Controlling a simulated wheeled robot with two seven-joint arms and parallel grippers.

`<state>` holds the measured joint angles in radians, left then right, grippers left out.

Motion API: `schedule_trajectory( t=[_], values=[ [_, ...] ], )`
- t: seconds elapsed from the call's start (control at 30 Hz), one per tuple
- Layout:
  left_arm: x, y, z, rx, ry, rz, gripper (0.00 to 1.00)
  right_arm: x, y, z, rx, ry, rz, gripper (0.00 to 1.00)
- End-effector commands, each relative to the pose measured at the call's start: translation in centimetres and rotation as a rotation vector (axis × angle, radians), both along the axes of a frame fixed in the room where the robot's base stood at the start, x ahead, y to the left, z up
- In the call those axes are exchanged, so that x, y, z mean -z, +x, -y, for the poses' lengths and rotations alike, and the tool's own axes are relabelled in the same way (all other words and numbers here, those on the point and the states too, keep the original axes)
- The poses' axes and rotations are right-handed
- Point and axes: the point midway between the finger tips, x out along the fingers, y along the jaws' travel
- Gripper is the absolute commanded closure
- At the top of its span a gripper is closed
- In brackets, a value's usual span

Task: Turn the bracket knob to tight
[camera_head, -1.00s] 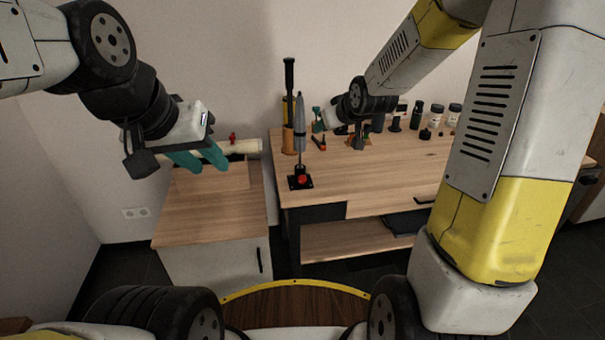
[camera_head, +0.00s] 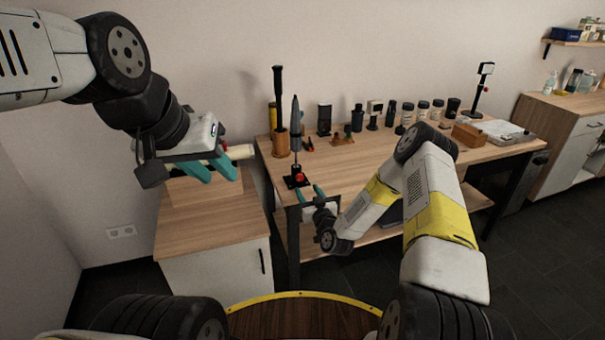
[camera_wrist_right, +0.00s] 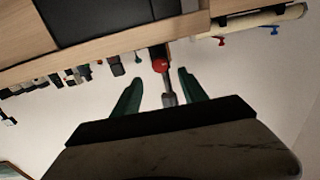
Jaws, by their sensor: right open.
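The bracket knob (camera_head: 301,177) is a red knob low on a black bracket (camera_head: 291,183) at the table's front left corner. A grey pointed tool (camera_head: 296,130) stands upright in the bracket. In the right wrist view the red knob (camera_wrist_right: 160,65) shows between and beyond the fingertips, with the view upside down. My right gripper (camera_head: 310,192) is open, just in front of and below the knob; I see no contact. It also shows in the right wrist view (camera_wrist_right: 155,78) with its green fingers apart. My left gripper (camera_head: 211,171) hangs over the left cabinet, its two teal fingers apart and empty.
The wooden workbench (camera_head: 370,155) has bottles and small parts along its back. A wooden holder (camera_head: 281,143) stands behind the bracket. A pale roll (camera_head: 238,152) lies behind my left gripper on the cabinet (camera_head: 210,222). The bench's middle is fairly clear.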

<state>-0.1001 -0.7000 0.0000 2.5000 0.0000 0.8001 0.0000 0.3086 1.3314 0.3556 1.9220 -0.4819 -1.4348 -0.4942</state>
Motion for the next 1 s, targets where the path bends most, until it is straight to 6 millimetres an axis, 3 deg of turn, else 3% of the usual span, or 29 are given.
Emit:
schedule_trajectory(
  t=[0.5, 0.87, 1.0],
  values=[
    [0.0, 0.0, 0.0, 0.000, 0.000, 0.000, 0.66, 0.0, 6.5, -2.2, 0.001, 0.002, 0.003, 0.50],
    [0.0, 0.0, 0.0, 0.000, 0.000, 0.000, 0.66, 0.0, 7.3, -2.4, 0.001, 0.002, 0.002, 0.50],
    [0.0, 0.0, 0.0, 0.000, 0.000, 0.000, 0.66, 0.0, 7.3, -2.4, 0.001, 0.002, 0.002, 0.73]
  ],
)
